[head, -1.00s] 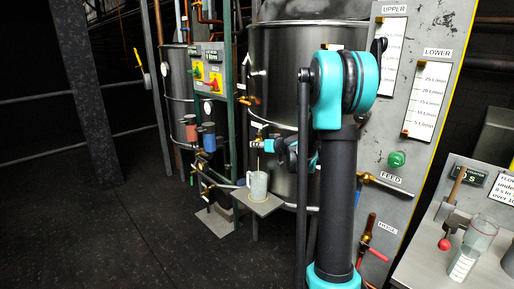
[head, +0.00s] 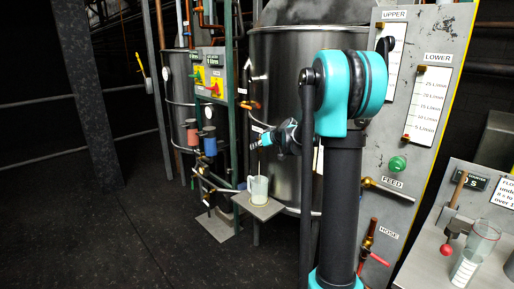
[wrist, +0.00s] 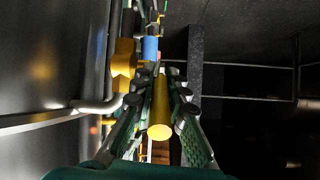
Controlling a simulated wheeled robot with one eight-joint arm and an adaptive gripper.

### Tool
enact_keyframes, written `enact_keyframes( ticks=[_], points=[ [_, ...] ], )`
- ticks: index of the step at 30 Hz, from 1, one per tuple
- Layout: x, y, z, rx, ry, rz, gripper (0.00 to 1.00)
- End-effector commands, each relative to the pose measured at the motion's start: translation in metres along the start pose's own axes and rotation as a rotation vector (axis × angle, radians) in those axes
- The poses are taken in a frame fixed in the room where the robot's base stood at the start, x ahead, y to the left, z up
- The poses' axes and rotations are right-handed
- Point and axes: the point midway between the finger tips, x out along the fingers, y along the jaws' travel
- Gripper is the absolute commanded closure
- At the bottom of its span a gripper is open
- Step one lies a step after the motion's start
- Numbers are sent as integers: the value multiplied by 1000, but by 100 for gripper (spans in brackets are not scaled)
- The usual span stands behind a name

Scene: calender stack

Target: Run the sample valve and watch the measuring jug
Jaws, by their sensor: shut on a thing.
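The measuring jug (head: 258,188) is clear and stands upright on a small grey shelf (head: 262,208) in front of the large steel tank. A thin pale line runs down from the sample valve area into the jug; I cannot read the jug's level. My gripper (head: 263,139) is at the tank's front, above the jug, and hides most of the valve. In the wrist view my gripper (wrist: 160,82) has a finger on each side of a yellow cylindrical handle (wrist: 160,112) and is shut on it.
The steel tank (head: 285,90) stands close behind my gripper. A gauge panel (head: 403,130) stands to the right, with a bench (head: 432,262) holding another clear jug (head: 477,250). Pipes and blue and red cylinders (head: 208,141) are to the left. The left floor is clear.

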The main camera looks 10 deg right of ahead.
Motion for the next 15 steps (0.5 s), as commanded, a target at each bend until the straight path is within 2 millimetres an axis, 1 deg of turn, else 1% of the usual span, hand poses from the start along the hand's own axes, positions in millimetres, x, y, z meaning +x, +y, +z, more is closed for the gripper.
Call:
enact_keyframes(
  ticks=[1, 5, 6, 15],
  points=[
    [0, 0, 0, 0, 1, 1, 83],
    [0, 0, 0, 0, 1, 1, 67],
    [0, 0, 0, 0, 1, 0, 65],
    [-1, 0, 0, 0, 1, 0, 65]
  ],
)
